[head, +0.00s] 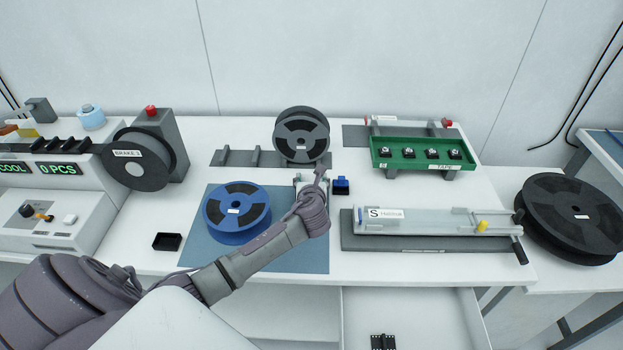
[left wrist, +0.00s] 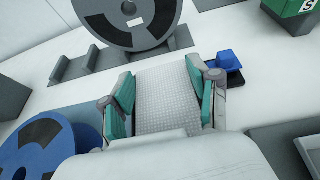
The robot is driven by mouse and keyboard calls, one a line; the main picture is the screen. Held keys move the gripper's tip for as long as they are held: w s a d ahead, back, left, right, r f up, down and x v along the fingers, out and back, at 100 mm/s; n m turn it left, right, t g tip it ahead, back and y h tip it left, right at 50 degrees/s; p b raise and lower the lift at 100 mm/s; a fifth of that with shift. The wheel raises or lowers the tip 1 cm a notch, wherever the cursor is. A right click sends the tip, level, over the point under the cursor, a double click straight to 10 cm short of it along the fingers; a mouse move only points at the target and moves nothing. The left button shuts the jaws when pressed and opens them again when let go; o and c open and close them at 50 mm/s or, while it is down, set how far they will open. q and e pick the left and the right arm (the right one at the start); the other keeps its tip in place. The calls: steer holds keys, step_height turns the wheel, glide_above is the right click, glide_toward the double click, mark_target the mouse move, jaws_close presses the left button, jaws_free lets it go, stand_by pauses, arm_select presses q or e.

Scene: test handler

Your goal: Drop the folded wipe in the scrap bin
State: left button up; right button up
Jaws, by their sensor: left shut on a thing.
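My left gripper (head: 311,184) is above the middle of the white table, right of the blue reel. In the left wrist view its teal finger pads (left wrist: 163,92) stand on either side of a pale, textured folded wipe (left wrist: 168,108) and grip it. In the head view the wrist mostly hides the wipe. A small open black box (head: 167,241) lies left of the blue mat; no label shows whether it is the scrap bin. A small blue item in a dark holder (head: 341,186) is just right of the gripper. My right gripper is not in view.
A blue reel (head: 237,212) lies on the blue mat (head: 300,258). A grey reel (head: 301,135) stands behind the gripper. A green tray (head: 410,164) and a long clear-topped fixture (head: 435,222) are right. A reel marked BRAKE 2 (head: 140,160) stands left. An open drawer (head: 415,310) is below.

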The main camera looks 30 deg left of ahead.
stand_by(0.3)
arm_select(q)
steer(key=o, duration=1.4)
steer(key=shift+c, duration=0.2)
steer(key=v, duration=1.2)
steer(key=shift+s+f, duration=0.1)
